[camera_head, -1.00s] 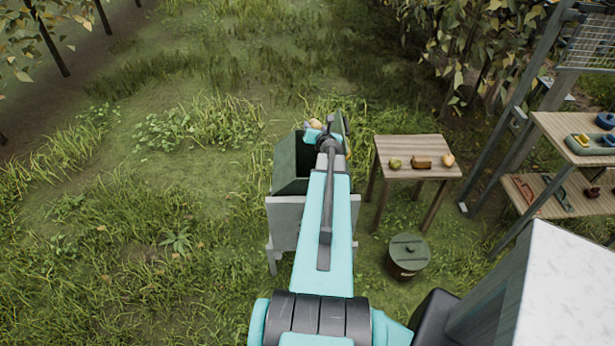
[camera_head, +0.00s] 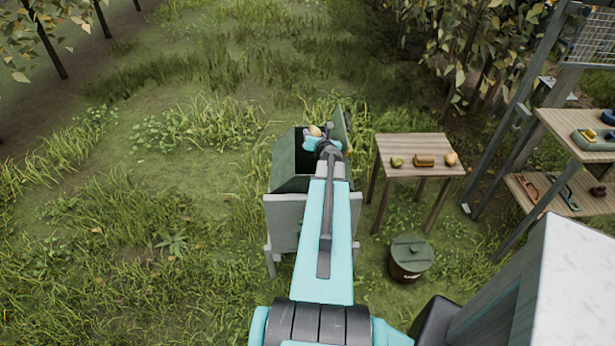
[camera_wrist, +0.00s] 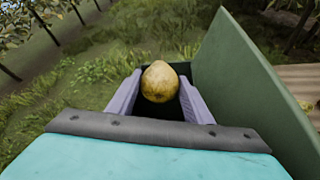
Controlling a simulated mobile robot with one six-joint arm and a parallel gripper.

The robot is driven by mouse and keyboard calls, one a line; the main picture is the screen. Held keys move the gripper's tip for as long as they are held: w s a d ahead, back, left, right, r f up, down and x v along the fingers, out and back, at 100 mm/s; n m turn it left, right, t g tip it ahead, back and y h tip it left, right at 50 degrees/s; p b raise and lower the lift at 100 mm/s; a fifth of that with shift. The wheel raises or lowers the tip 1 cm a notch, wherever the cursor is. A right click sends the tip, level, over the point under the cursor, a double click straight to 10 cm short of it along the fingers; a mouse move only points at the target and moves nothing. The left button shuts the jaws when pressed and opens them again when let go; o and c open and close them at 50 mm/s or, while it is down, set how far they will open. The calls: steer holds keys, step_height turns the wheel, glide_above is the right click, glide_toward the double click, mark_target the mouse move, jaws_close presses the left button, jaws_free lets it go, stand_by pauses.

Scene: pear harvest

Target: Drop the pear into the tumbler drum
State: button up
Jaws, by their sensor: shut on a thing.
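A yellow pear (camera_wrist: 160,82) is held between the two pale fingers of my gripper (camera_wrist: 158,95) in the wrist view. The same pear shows small in the head view (camera_head: 315,131), at the end of my arm. The tumbler drum (camera_head: 290,177) is a dark green box on a pale grey stand, with its dark opening at the top. My gripper (camera_head: 311,138) and the pear are over that opening. The raised green lid (camera_wrist: 245,75) stands close at the right of my gripper in the wrist view. My arm hides part of the drum.
A wooden table (camera_head: 415,146) right of the drum carries two pears and a brown block-like object. A lidded bucket (camera_head: 410,258) stands on the grass before it. A wooden shelf rack (camera_head: 570,130) is at the far right. Open grass lies left.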

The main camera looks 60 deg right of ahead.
stand_by(0.3)
steer(key=o, duration=1.2)
steer(key=shift+f, duration=0.1)
steer(key=shift+s+a, duration=0.1)
steer(key=v, duration=0.9)
steer(key=shift+r+p, duration=0.25)
steer(key=shift+p, duration=0.2)
steer(key=p+v, duration=0.4)
steer(key=p, duration=0.5)
steer(key=shift+s+a+p, duration=0.15)
steer(key=shift+p, duration=0.25)
stand_by(0.3)
